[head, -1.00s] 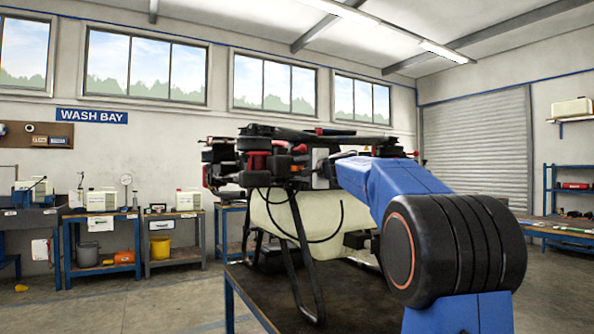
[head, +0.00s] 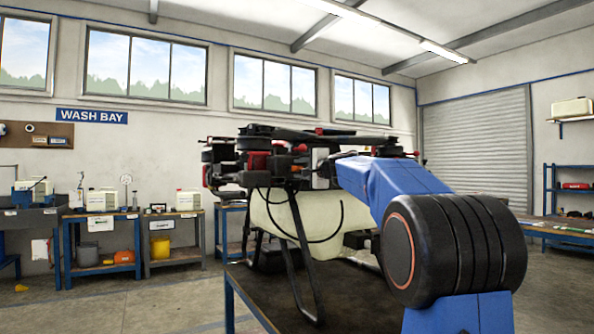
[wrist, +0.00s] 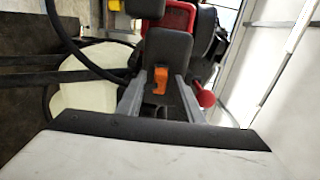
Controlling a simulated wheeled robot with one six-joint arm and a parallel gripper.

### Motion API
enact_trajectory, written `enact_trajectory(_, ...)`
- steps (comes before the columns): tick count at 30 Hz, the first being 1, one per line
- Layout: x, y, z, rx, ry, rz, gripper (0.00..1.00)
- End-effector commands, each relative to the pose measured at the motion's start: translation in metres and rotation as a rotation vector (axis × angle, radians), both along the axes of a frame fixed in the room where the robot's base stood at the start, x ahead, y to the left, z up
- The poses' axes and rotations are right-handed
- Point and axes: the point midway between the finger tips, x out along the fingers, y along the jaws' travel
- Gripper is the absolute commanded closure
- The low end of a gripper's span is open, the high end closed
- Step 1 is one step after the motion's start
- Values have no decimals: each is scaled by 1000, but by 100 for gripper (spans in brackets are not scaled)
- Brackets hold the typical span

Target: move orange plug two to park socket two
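In the wrist view, the two grey fingers of my gripper (wrist: 160,100) stand apart. A small orange plug (wrist: 160,80) shows between them, with a visible gap on each side. It lies in front of a dark block (wrist: 168,46) on the drone. In the head view, a small orange piece (head: 300,148) shows at the drone (head: 315,215) near the end of my blue arm; I cannot tell if it is the same plug. My gripper is hard to make out there among the dark parts. I cannot identify park socket two.
A red round knob (wrist: 205,98) sits close to the right finger. A black hose (wrist: 70,45) curves on the left, by the pale tank (wrist: 85,102). The drone stands on a dark-topped table (head: 350,300). Side benches (head: 173,237) line the back wall.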

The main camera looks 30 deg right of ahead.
Motion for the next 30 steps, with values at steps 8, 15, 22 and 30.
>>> enact_trajectory(8, 0, 0, 0, 0, 0, 0, 100)
enact_trajectory(15, -6, 0, 1, 0, -1, 0, 100)
enact_trajectory(22, -13, 0, 0, 1, 0, 0, 100)
enact_trajectory(30, -22, -1, 0, 1, 0, 0, 100)
